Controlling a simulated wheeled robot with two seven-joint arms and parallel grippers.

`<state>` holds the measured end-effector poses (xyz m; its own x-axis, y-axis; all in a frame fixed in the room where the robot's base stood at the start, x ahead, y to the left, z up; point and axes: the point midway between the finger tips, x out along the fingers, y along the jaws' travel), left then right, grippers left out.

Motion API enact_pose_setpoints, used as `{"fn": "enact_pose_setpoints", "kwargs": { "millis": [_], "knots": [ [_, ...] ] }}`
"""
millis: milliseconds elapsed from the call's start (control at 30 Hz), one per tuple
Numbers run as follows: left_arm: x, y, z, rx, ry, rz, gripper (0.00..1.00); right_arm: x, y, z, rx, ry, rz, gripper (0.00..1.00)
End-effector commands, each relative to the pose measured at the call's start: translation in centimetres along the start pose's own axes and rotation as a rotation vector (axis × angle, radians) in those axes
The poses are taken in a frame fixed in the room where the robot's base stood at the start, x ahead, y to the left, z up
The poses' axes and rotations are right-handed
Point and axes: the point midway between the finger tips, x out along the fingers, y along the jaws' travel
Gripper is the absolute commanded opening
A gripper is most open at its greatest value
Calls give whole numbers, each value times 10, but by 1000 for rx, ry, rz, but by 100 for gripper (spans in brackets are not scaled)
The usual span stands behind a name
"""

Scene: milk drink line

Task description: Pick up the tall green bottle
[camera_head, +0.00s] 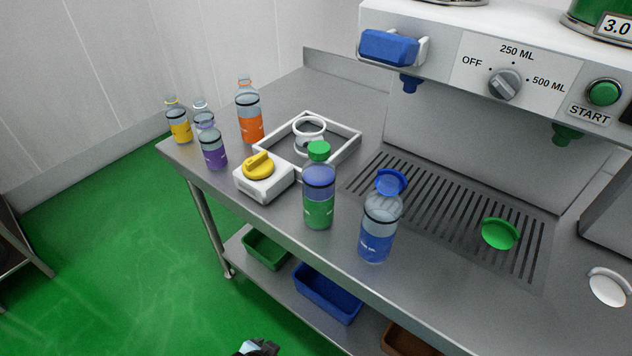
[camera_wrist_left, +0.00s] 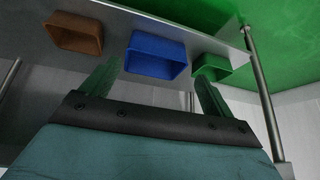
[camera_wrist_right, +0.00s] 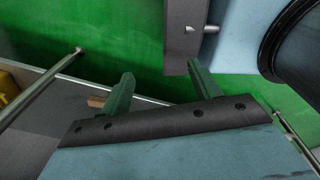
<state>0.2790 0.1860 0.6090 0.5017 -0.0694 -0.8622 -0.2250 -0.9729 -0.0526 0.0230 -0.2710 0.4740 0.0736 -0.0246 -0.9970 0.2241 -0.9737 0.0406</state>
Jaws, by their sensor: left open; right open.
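The tall green bottle (camera_head: 318,205), with a green label and green cap, stands upright on the steel counter near its front edge, left of the blue bottle (camera_head: 377,235). My left gripper (camera_wrist_left: 157,76) is open and empty in the left wrist view, with bins on the lower shelf beyond its fingers. My right gripper (camera_wrist_right: 160,72) is open and empty in the right wrist view, over the green floor. Neither wrist view shows the green bottle. A small dark piece of my arm shows at the bottom edge of the head view; both grippers are away from the bottle.
A white box with a yellow knob (camera_head: 265,178) and a white frame (camera_head: 350,153) sit behind the bottle. Orange (camera_head: 250,125), purple (camera_head: 213,150) and yellow (camera_head: 179,127) bottles stand at the left. The dispenser (camera_head: 460,60) overhangs the drain grate (camera_head: 445,225), where a green cap (camera_head: 500,233) lies.

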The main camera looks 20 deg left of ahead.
Motion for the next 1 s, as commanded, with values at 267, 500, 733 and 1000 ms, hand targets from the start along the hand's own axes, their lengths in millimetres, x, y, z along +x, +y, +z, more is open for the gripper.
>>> {"fn": "enact_pose_setpoints", "kwargs": {
  "millis": [267,500,733,1000],
  "knots": [
    [-144,-4,-214,-60,345,-38,87,-48,-8,-8,7,8,-12,63],
    [-262,-18,-312,-120,563,-74,87,-71,-11,-22,11,30,-18,63],
    [-304,-26,-341,-147,642,-87,87,-77,-22,-24,17,32,-31,63],
    [-266,-32,-369,-146,644,-88,87,-74,-21,-22,16,28,-31,63]
  ]
}}
